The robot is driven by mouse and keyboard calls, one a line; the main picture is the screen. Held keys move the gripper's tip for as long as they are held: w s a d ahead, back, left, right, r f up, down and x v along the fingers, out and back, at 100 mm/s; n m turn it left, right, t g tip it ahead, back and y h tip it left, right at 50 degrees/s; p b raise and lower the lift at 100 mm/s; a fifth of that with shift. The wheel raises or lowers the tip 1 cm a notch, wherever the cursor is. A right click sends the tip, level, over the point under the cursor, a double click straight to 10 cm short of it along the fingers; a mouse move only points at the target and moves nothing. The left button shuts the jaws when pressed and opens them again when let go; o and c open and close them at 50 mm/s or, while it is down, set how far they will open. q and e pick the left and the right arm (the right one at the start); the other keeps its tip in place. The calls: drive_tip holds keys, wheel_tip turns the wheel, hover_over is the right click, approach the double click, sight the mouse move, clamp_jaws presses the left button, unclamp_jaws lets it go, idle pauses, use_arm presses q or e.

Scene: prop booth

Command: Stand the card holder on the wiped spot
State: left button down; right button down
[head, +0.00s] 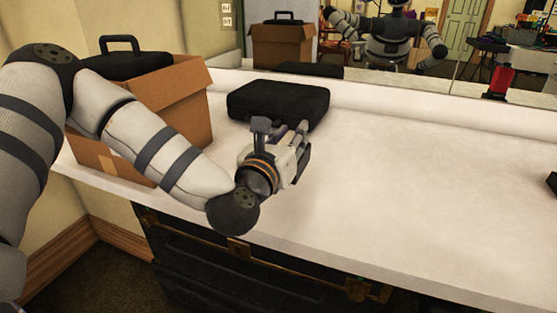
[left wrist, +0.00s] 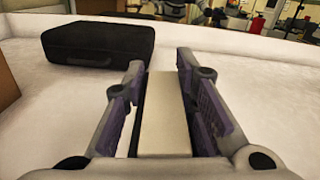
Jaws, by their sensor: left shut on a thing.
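My left gripper (head: 302,142) is over the white counter, in front of the black case. In the left wrist view its fingers (left wrist: 167,88) are closed on a pale, flat-faced block, which appears to be the card holder (left wrist: 166,115). The block lies between the two purple-grey finger pads. In the head view the gripper hides the card holder, and its height over the counter is hard to tell. No wiped spot can be made out on the pale counter top (head: 400,170). My right gripper is not in view.
A black case (head: 278,104) lies on the counter behind my left gripper. An open cardboard box (head: 180,105) with a black handled case (head: 125,64) stands at the left. A mirror (head: 360,50) runs along the back. The counter's middle and right are mostly clear; a dark object (head: 552,183) is at the right edge.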

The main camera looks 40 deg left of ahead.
use_arm(q)
drive_tip(key=f, duration=0.1)
drive_tip(key=a+f, duration=0.2)
drive_tip(key=shift+w+a+f, duration=0.1)
drive_tip(key=shift+w+a, duration=0.1)
drive_tip(key=shift+w, duration=0.05)
wheel_tip(320, 180, down, 4)
drive_tip(key=shift+a+r+b, duration=0.15)
drive_tip(key=shift+r+b, duration=0.1)
drive_tip(key=shift+b, duration=0.15)
drive_tip(key=shift+r, duration=0.1)
drive_tip(key=shift+f, duration=0.2)
drive_tip(key=c, duration=1.3)
unclamp_jaws()
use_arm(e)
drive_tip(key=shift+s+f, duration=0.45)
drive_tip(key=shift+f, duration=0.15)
